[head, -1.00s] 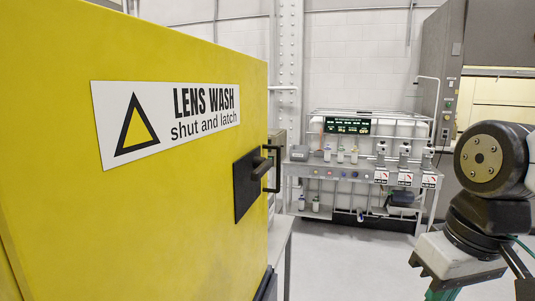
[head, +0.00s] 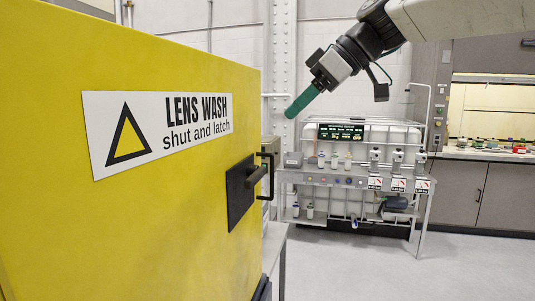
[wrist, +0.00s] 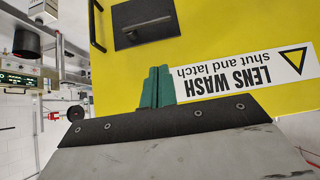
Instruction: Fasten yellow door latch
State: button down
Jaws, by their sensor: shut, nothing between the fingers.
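The yellow door (head: 110,225) fills the left of the head view, with a white "LENS WASH shut and latch" sign (head: 155,128). The plate also shows in the wrist view (wrist: 128,37), upside down at the top. My gripper (head: 289,115) has green fingers, shut and empty. It hangs above and right of the latch, apart from it. In the wrist view the fingers (wrist: 158,70) point at the yellow face between plate and sign.
A black bar handle (head: 272,176) stands just right of the latch, by the door's edge. A grey bench (head: 340,179) with bottles and a green display (head: 341,132) stands behind. A fume hood (head: 493,110) is at the right. The floor at lower right is clear.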

send_over(250, 176)
jog(key=d, duration=0.2)
notch_tip(250, 176, down, 8)
jog(key=r, duration=0.1)
jog(key=f, duration=0.4)
jog(key=shift+s+d, duration=0.1)
jog(key=shift+d, duration=0.15)
